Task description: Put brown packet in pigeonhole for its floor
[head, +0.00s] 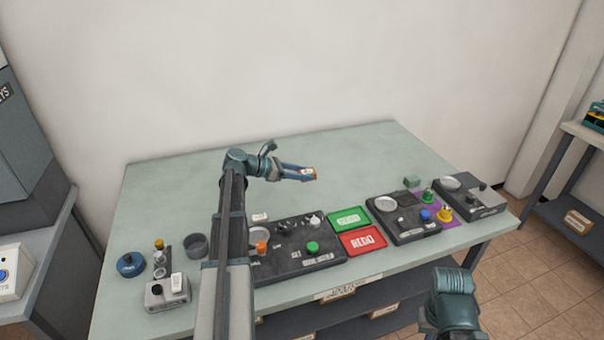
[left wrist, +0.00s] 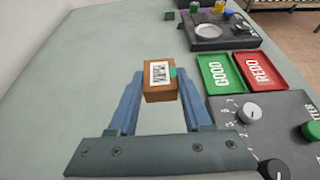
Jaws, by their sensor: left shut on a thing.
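A small brown packet (head: 309,172) with a white printed label and a green mark is held above the back part of the table. It also shows in the left wrist view, where the packet (left wrist: 160,80) sits between the fingertips. My left gripper (head: 298,172) is shut on it, with the blue fingers on either side. The label print is too small to read. No pigeonholes can be clearly made out. Part of my right arm shows at the lower right of the head view, but its gripper fingers do not.
The pale green table (head: 170,190) is clear at the back. Along its front stand a dark knob panel (head: 320,262), a green GOOD tray (head: 349,219), a red REDO tray (head: 362,241) and dark devices with round pans. A shelf (head: 575,215) stands at the right.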

